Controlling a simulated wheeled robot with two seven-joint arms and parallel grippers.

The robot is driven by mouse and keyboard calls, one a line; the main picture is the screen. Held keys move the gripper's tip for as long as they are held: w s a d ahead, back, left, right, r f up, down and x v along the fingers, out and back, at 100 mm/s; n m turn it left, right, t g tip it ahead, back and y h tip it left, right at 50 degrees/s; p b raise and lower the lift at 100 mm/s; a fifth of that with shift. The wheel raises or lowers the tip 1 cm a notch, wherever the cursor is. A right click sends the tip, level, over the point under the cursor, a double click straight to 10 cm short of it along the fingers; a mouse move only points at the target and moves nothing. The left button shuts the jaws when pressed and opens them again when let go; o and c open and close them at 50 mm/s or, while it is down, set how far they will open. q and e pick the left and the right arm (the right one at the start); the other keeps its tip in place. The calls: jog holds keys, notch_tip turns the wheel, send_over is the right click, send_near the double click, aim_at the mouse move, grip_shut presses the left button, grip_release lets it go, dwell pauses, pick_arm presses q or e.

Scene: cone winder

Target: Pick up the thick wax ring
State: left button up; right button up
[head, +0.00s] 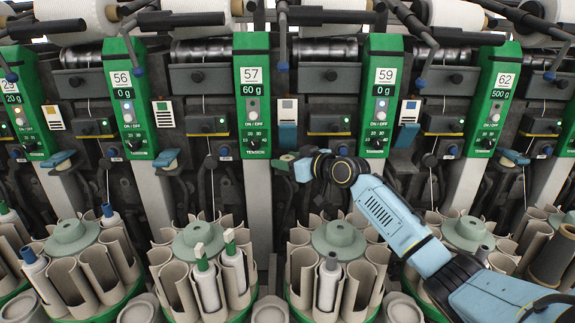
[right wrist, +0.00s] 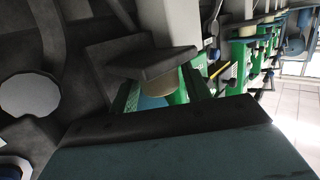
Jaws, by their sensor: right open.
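My right gripper (head: 290,163) is in front of the machine below the 57 panel, at the end of my blue arm coming in from the right. It is open. In the right wrist view, a tan rounded piece (right wrist: 160,87) shows just below a dark flat plate, beyond the black edge of my gripper's body. It may be the thick wax ring, but it is partly hidden and I cannot tell for sure. I cannot make out the ring in the head view, where it is small or covered. My left gripper is not in view.
Green panels such as 57 (head: 253,100) and 59 (head: 380,100) stand out in a row. Below are round magazines with beige pockets (head: 365,290), some holding bobbins (head: 328,285). White yarn packages (head: 330,8) sit above. A pale disc (right wrist: 28,95) shows at left in the wrist view.

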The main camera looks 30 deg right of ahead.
jog(key=shift+w, duration=0.1)
jog(key=c, duration=0.7)
jog(key=shift+c, duration=0.2)
